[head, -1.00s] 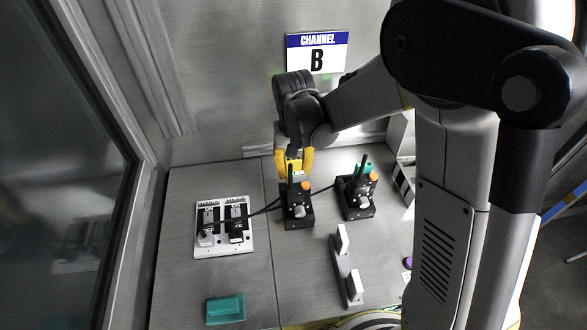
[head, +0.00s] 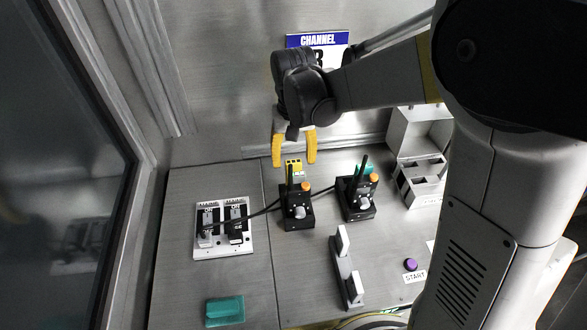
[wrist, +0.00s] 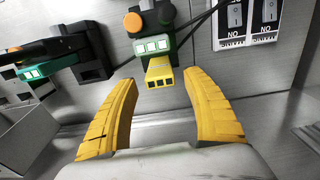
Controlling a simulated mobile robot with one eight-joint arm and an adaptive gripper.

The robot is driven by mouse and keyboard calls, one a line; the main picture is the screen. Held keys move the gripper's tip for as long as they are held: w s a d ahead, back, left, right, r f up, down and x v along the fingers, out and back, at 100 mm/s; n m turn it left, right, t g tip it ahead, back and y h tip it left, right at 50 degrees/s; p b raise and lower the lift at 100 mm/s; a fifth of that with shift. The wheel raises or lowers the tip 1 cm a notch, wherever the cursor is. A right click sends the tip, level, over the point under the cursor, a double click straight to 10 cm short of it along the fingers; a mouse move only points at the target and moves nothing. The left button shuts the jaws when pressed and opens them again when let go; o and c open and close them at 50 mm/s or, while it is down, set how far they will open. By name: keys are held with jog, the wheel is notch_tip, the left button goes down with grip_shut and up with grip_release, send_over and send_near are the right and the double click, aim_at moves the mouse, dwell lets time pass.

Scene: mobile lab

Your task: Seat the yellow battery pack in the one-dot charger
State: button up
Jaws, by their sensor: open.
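The yellow battery pack (head: 293,165) stands at the back of the left black charger (head: 297,217), behind its black post and orange knob. In the wrist view the pack (wrist: 160,73) sits against a green part with lit white windows, below an orange knob (wrist: 133,22). How deep it is in the charger, and any dot marks, I cannot tell. My gripper (head: 294,160) is open and empty, just above and behind the pack. In the wrist view its yellow fingers (wrist: 160,84) are spread on both sides of the pack, apart from it.
A second charger (head: 356,205) with a teal pack (head: 365,170) stands to the right. A switch panel (head: 224,228) is at left, cabled to the chargers. A teal block (head: 225,310), a grey bracket (head: 346,270) and a purple START button (head: 410,264) are nearer. The back wall is close behind my gripper.

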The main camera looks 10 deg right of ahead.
notch_tip(320, 180, up, 6)
jog(key=shift+r, duration=0.25)
dwell(0.5)
